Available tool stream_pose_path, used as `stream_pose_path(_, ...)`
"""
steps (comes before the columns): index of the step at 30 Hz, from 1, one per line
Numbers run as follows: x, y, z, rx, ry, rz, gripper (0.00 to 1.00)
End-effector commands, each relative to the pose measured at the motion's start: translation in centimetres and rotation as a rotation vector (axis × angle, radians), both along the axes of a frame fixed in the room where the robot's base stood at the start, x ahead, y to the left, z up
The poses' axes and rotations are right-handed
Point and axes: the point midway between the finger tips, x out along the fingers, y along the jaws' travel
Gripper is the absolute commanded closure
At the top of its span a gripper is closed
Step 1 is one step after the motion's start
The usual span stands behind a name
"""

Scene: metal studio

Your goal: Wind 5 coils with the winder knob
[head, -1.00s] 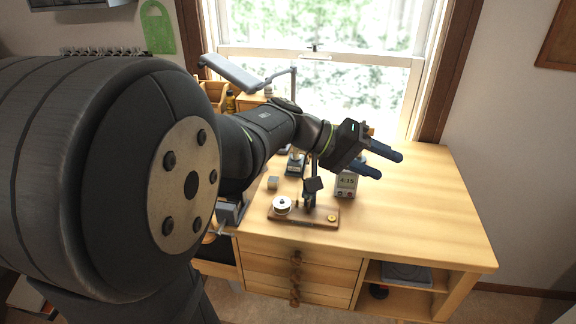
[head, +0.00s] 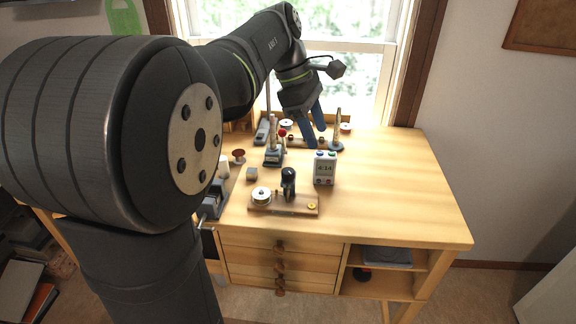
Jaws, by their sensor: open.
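A winder with a flat wooden base (head: 300,208) lies near the front left of the desk. It bears a white spool (head: 262,195) at its left, a dark upright part with a rounded top (head: 288,182) in the middle and a small yellow disc (head: 312,206) at its right end. I cannot tell which part is the knob. My gripper (head: 314,137) is open, its blue fingers pointing down over the back of the desk, well behind the winder. Nothing shows between the fingers. Whether the fingertips touch anything is unclear.
A pointed post (head: 338,132) rises right of my fingers. The desk's right side (head: 405,190) is clear.

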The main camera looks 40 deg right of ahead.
Motion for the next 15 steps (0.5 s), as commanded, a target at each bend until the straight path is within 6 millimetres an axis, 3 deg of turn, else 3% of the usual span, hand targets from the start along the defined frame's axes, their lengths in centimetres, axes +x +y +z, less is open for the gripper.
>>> stream_pose_path(9,4.2,1.2,2.8,0.263,-0.125,0.567,0.48)
stream_pose_path(15,5.8,1.8,4.1,0.327,-0.182,0.810,0.48)
